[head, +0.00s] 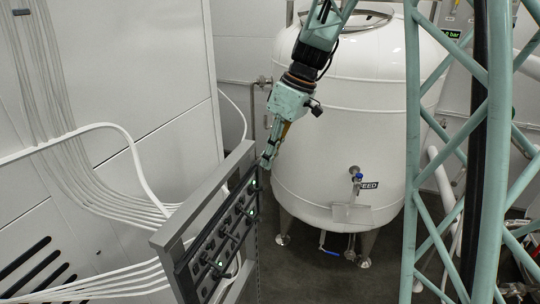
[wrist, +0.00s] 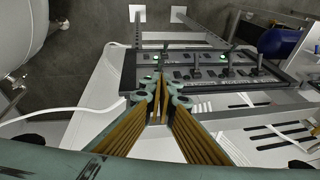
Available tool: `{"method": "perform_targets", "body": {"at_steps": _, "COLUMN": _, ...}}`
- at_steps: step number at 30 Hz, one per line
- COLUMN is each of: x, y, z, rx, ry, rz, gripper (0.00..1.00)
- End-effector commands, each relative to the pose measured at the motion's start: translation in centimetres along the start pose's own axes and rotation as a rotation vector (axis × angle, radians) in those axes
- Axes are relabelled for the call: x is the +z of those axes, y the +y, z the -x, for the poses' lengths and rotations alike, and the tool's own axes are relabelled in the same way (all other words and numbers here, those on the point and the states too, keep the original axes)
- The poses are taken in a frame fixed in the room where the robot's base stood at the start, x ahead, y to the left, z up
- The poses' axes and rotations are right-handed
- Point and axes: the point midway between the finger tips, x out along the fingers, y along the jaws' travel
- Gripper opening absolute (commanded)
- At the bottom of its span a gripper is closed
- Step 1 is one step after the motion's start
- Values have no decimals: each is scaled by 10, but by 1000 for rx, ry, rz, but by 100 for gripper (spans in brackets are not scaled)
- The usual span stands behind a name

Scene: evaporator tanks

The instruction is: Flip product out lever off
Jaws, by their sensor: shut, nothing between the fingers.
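A dark control panel (head: 222,250) with several small toggle levers and green lights is mounted on a grey frame in the head view. It also spans the upper middle of the wrist view (wrist: 205,75). Its labels are too small to read, so I cannot tell which lever is product out. One lever (wrist: 226,50) stands up near the panel's middle in the wrist view. My gripper (head: 266,163) is shut and empty, pointing down at the panel's far upper end. In the wrist view its fingertips (wrist: 157,90) overlap the panel's left end; contact is unclear.
White pipes (head: 125,150) run along the grey wall at left. Green lattice bars (head: 490,150) stand at right. Dark floor lies between panel and tank.

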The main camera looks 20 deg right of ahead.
Motion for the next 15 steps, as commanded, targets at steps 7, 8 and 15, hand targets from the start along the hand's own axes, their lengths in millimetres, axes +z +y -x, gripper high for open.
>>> {"method": "perform_targets", "body": {"at_steps": 7, "x": 0, "y": 0, "z": -33, "rx": -2, "ry": -1, "rz": -2, "gripper": 0}}
{"method": "perform_targets", "body": {"at_steps": 8, "x": 0, "y": 0, "z": -36, "rx": -1, "ry": -1, "rz": -2, "gripper": 0}}
{"method": "perform_targets", "body": {"at_steps": 15, "x": 0, "y": 0, "z": -59, "rx": 0, "ry": 0, "rz": -1, "gripper": 0}}
